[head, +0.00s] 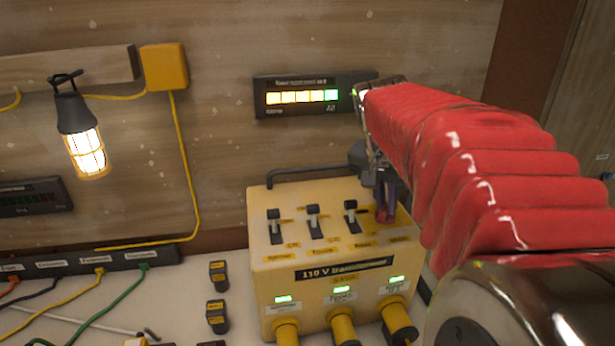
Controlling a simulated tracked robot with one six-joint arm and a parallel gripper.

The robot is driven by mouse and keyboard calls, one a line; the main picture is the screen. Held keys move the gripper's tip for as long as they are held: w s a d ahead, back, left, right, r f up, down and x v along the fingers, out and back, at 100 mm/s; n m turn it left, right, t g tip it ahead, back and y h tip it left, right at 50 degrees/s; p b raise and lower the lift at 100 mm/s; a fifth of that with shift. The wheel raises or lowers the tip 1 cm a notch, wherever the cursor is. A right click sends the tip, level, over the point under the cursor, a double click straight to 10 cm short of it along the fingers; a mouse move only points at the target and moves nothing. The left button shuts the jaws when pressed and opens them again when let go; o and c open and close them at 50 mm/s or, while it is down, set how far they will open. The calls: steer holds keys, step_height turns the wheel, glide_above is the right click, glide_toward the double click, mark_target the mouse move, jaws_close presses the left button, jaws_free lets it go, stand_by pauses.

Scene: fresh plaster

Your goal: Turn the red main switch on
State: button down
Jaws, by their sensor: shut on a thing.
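The red main switch (384,215) sits at the right end of the top face of the yellow 110 V transformer box (270,262). My gripper (386,202) is over it from above, with its dark fingers closed around the switch. The fingers hide most of the switch, so I cannot tell its exact position. Three small black toggle switches stand in a row to its left, one of them the left toggle (274,220). Green lights glow on the box front, and three yellow plugs are in its lower sockets.
A lit display panel (302,96) is on the wooden wall behind. A dark strip with coloured cables (90,258) and small black-yellow blocks (217,316) lie left of the box.

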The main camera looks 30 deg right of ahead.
steer(key=shift+a, duration=0.1)
steer(key=c, duration=1.8)
jaws_free()
steer(key=v, duration=1.3)
steer(key=shift+a+r, duration=0.2)
steer(key=shift+r, duration=0.05)
steer(key=shift+s, duration=0.1)
steer(key=s+a+f+n+t+y, duration=0.1)
steer(key=s+a+f+n, duration=0.1)
steer(key=a+f+n, duration=0.2)
steer(key=s+a+f+n+t+y, duration=0.1)
steer(key=s+a+f+n, duration=0.2)
steer(key=a+f, duration=0.6)
steer(key=s+a+f+n+t+y, duration=0.1)
steer(key=s+a+f+n, duration=0.1)
steer(key=a+f+n, duration=0.3)
steer(key=a+f, duration=0.2)
steer(key=a, duration=0.2)
steer(key=shift+s+f+t+y, duration=0.25)
steer(key=shift+s+t+y, duration=0.05)
steer(key=shift+s+y, duration=0.1)
